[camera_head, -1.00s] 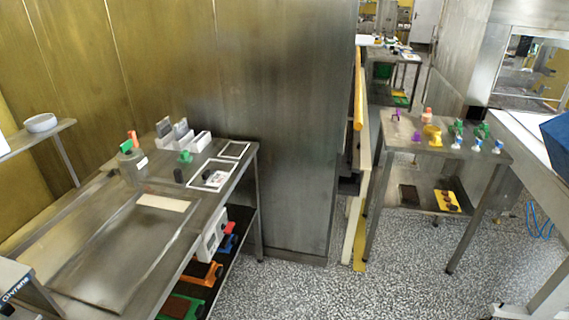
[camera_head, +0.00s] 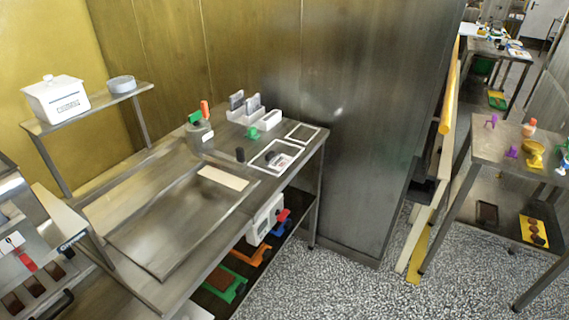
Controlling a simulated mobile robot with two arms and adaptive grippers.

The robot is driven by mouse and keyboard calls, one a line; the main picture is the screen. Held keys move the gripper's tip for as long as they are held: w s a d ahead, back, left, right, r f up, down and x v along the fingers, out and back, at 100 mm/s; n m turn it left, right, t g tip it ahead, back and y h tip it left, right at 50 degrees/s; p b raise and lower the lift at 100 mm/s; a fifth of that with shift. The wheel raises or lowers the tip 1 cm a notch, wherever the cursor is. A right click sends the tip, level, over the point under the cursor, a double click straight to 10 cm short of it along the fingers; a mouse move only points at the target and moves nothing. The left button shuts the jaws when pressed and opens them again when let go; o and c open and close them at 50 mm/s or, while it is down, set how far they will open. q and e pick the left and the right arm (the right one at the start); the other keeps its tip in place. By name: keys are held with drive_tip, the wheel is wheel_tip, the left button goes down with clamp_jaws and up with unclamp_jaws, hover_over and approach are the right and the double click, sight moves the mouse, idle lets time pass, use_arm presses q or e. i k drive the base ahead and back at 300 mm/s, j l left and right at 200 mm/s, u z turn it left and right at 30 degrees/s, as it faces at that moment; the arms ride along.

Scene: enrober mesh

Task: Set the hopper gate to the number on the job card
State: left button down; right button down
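I cannot make out a hopper gate for certain in the head view. A small machine at the lower left edge shows a white label with a dark mark (camera_head: 12,242) and a red piece (camera_head: 27,262), too small to read. Neither of my grippers shows in this view.
A shelf (camera_head: 104,98) at the left holds a white lidded box (camera_head: 56,98) and a round bowl (camera_head: 122,84). A metal cabinet wall (camera_head: 350,120) stands behind the bench. A second table (camera_head: 490,150) is at the right. Speckled floor (camera_head: 350,285) between them is clear.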

sight(24, 257)
drive_tip(key=u, duration=1.9)
